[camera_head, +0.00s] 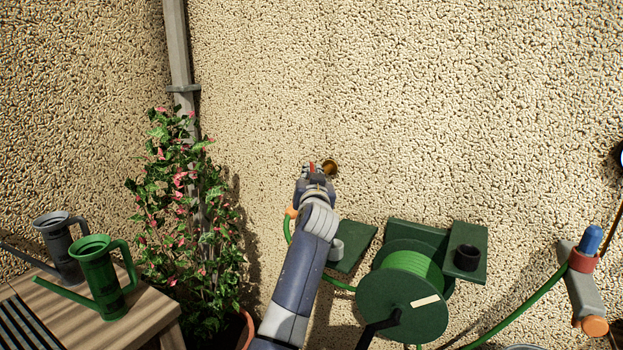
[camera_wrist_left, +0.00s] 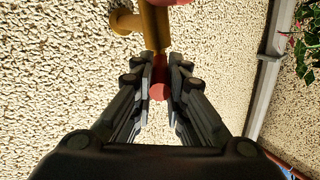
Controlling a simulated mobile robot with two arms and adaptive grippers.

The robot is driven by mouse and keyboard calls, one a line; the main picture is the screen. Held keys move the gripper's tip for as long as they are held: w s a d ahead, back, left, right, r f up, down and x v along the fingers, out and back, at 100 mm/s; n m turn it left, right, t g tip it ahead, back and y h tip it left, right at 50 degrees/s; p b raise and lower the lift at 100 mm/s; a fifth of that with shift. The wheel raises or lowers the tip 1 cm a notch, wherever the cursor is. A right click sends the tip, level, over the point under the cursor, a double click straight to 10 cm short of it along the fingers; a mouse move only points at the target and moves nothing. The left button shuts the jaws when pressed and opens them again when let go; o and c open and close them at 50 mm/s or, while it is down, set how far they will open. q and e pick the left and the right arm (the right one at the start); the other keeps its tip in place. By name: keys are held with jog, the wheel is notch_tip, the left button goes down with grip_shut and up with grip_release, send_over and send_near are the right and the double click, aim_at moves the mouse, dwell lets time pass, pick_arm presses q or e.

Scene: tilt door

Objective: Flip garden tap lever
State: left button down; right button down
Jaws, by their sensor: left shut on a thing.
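The garden tap is on the pebbled wall. Its brass body (camera_wrist_left: 155,25) shows at the top of the left wrist view, and a small part of the brass (camera_head: 330,167) shows in the head view beside my gripper. The red lever (camera_wrist_left: 158,88) sits between the fingers of my left gripper (camera_wrist_left: 158,75), which is shut on it. In the head view my left gripper (camera_head: 316,172) reaches up to the wall and hides much of the tap. My right gripper does not show clearly as a gripper in either view.
A green hose reel (camera_head: 405,300) stands below right of the tap. A pink-flowered plant (camera_head: 185,200) and a grey downpipe (camera_head: 180,50) are to the left. Two watering cans, one green (camera_head: 100,275) and one grey (camera_head: 62,245), stand on a wooden table (camera_head: 150,310). The wall above is clear.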

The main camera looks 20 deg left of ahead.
pick_arm(q)
jog(key=shift+r, duration=0.15)
jog(key=c, duration=1.6)
grip_release()
jog(key=shift+o, duration=0.2)
jog(key=shift+s+d, duration=0.1)
jog(key=shift+s, duration=0.05)
jog(key=shift+s+d, duration=0.1)
jog(key=shift+s, duration=0.15)
jog(key=v, duration=0.6)
jog(key=shift+s, duration=0.35)
jog(key=shift+d, duration=0.1)
jog(key=shift+c, duration=0.2)
